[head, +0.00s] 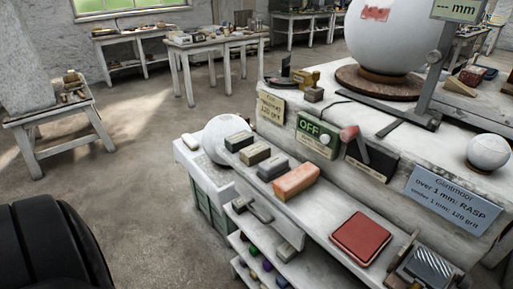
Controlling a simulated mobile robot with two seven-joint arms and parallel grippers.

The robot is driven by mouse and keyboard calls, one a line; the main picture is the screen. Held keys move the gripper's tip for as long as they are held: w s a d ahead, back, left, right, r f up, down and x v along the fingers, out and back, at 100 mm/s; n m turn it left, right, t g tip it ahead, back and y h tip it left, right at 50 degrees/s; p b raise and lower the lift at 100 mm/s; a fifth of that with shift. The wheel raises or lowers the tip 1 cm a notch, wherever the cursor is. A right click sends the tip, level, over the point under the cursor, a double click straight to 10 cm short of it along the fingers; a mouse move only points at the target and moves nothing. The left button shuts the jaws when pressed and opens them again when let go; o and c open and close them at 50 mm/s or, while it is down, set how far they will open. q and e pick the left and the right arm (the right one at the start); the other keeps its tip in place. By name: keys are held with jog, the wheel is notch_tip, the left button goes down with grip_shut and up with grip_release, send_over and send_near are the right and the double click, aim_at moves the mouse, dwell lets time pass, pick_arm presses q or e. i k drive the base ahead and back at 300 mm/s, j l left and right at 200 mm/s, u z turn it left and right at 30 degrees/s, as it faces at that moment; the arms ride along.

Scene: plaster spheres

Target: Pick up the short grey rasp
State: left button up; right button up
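A short grey metal piece with diagonal ridges, which looks like the rasp (432,265), lies at the bottom right on the front ledge of the white workbench (335,205). It seems to sit in or against a small wooden holder (403,262); the lower part is cut off by the picture edge. A sign (450,203) above it on the bench front reads "over 1 mm: RASP". Neither of my grippers shows in the head view.
A red pad (361,238) lies left of the rasp. A large white sphere (385,38) and a small one (488,152) stand on the bench. Open floor (140,190) lies left.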

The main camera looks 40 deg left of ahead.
aim_at(275, 166)
jog(key=u, duration=1.2)
jog(key=j, duration=0.15)
jog(key=i+z, duration=0.05)
